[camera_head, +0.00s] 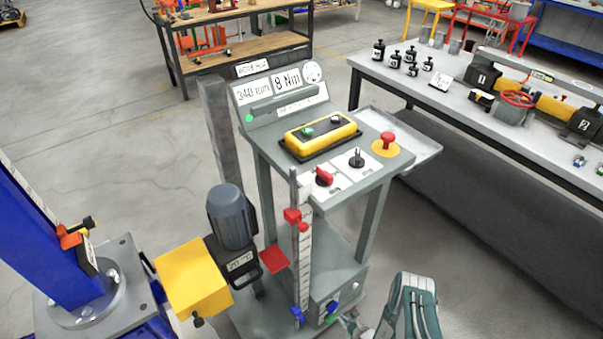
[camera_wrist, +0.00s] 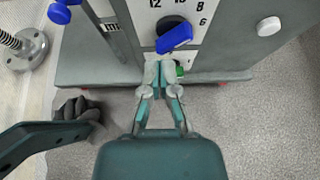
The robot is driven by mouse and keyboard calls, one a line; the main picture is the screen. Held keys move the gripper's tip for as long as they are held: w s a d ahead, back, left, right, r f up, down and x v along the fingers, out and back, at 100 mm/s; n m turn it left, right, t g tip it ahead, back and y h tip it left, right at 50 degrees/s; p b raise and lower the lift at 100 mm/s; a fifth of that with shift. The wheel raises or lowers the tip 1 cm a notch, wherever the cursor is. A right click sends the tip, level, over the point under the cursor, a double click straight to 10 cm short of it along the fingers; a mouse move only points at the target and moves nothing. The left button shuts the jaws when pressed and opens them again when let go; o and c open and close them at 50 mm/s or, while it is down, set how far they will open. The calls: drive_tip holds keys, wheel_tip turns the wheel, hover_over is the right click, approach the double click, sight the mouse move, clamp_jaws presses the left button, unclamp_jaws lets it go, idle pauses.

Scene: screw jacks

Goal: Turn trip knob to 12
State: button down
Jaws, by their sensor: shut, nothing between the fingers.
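The trip knob (camera_wrist: 175,37) is a blue bar handle on a black round base, on a white dial plate in the wrist view. The dial shows 12, 10, 8 and 6 around its upper and right side. The bar is slanted, its right end higher and below the 6; which number it marks is unclear. In the head view the blue knob (camera_head: 331,305) is small, on the grey box low on the stand. My gripper (camera_wrist: 160,68) is shut and empty, its tips just below the knob; contact cannot be told.
A green part (camera_wrist: 180,71) lies partly behind my fingertips. Another blue knob (camera_wrist: 60,12) is at upper left, and a white button (camera_wrist: 268,26) at right. A red-marked vertical scale (camera_head: 303,250) stands left of the box.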

sight(332, 307)
drive_tip(key=shift+s+d, duration=0.3)
drive_tip(key=shift+s, duration=0.15)
drive_tip(key=shift+d, duration=0.1)
drive_tip(key=shift+w+a, duration=0.25)
drive_tip(key=shift+w, duration=1.5)
drive_tip(key=shift+w+a, duration=0.2)
drive_tip(key=shift+w, duration=1.5)
